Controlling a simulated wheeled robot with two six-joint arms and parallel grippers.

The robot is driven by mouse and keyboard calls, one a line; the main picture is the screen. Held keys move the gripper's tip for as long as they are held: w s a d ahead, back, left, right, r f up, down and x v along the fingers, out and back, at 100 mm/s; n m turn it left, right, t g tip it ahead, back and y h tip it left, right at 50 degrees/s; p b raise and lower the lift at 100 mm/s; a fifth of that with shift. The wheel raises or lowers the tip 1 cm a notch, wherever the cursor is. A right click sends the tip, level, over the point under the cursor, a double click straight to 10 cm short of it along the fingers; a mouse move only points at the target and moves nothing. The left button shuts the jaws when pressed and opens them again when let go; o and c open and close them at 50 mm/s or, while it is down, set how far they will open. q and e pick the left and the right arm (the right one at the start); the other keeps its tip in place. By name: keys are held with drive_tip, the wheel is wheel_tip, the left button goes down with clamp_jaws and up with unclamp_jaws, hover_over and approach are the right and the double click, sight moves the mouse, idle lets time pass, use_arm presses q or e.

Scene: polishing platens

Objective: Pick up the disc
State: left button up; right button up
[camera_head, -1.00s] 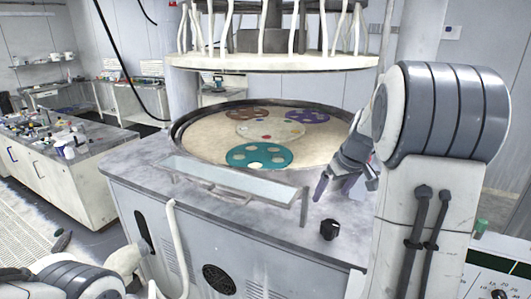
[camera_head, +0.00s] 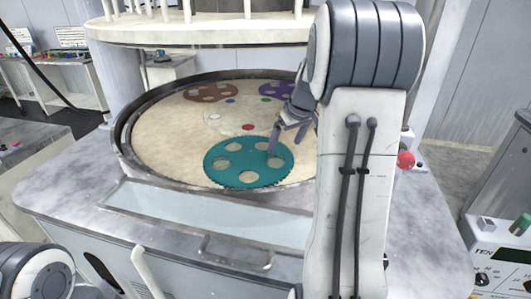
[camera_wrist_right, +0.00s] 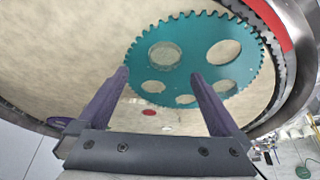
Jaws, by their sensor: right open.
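A teal toothed carrier plate (camera_head: 213,162) with several round holes lies on the beige round platen (camera_head: 165,140). In the right wrist view the teal plate (camera_wrist_right: 190,77) is ahead of the fingers, and one hole holds a greyish round disc (camera_wrist_right: 164,54). My right gripper (camera_head: 287,143) is over the platen at the teal plate's right part, open, with nothing seen between its fingers. In the right wrist view its purple fingers (camera_wrist_right: 160,76) are spread, tips toward the plate. Whether they touch it is unclear. My left gripper is out of view.
A brown carrier (camera_head: 210,91) and a purple carrier (camera_head: 279,90) lie farther back. A small red spot (camera_head: 248,127) is at the platen's middle. A raised dark rim (camera_head: 125,125) surrounds the platen, and a white upper plate (camera_head: 200,34) hangs above.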

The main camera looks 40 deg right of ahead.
sight(276, 159)
drive_tip(key=x, duration=0.2)
drive_tip(key=p+x, duration=0.1)
drive_tip(key=x, duration=0.1)
drive_tip(key=a+p+x, duration=0.1)
drive_tip(key=x, duration=0.1)
drive_tip(key=shift+w+f, duration=0.15)
drive_tip(key=shift+w, duration=0.2)
drive_tip(key=shift+d+f, duration=0.1)
drive_tip(key=shift+f, duration=0.35)
drive_tip(key=shift+f, duration=0.15)
drive_tip(key=c, duration=1.5)
